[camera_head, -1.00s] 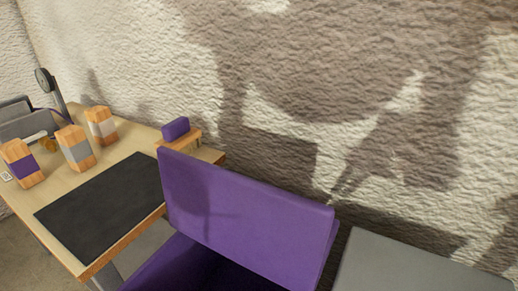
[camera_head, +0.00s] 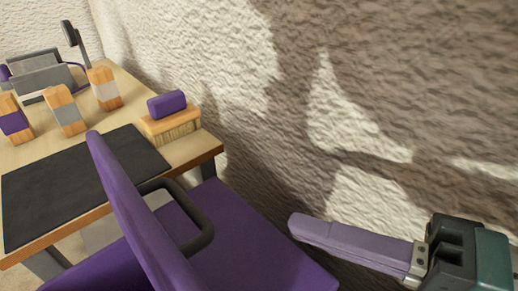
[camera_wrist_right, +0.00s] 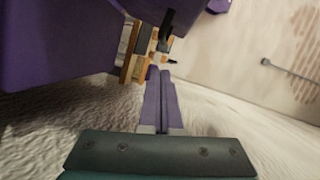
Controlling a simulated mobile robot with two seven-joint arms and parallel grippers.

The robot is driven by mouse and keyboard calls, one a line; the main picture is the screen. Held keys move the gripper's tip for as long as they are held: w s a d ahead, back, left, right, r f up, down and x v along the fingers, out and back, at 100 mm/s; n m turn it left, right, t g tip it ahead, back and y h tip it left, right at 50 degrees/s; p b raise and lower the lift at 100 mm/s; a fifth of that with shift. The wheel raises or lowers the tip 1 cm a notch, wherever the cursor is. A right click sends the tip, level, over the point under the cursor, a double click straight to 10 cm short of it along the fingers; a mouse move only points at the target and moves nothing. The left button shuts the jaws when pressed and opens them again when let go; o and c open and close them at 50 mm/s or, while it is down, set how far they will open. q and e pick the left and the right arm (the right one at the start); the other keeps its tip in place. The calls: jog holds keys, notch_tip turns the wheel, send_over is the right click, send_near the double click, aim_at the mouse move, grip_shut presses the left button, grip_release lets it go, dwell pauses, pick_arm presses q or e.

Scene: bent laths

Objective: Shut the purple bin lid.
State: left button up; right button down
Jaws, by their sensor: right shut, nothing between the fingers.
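The purple bin lid (camera_head: 128,215) stands steeply tilted, seen nearly edge-on in the head view. A dark loop handle (camera_head: 200,220) shows at its right side. A broad flat purple surface (camera_head: 255,235), apparently part of the bin, lies right of the handle; I cannot tell exactly which part. My right gripper (camera_head: 292,223) is shut and empty, pointing left near the far right of this purple surface, apart from the lid. In the right wrist view its closed fingers (camera_wrist_right: 163,74) point at the table, and a large purple surface (camera_wrist_right: 60,40) fills the upper left. My left gripper is not in view.
A wooden table stands at the left with a black mat (camera_head: 70,185), several wood blocks (camera_head: 64,110), and a purple-topped brush (camera_head: 170,115) on its near right corner. A rough wall (camera_head: 400,90) runs close behind the bin and my right gripper.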

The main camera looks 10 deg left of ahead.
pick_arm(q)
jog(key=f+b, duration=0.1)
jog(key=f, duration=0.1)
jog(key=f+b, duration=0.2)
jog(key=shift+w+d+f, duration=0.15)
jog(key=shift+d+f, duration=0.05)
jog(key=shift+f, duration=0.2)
pick_arm(e)
jog(key=w+a+f+m+t+y, duration=0.1)
jog(key=w+a, duration=0.3)
jog(key=a, duration=0.6)
jog(key=shift+a+f+m+t, duration=0.35)
jog(key=shift+f+m+t, duration=0.05)
jog(key=shift+f, duration=0.2)
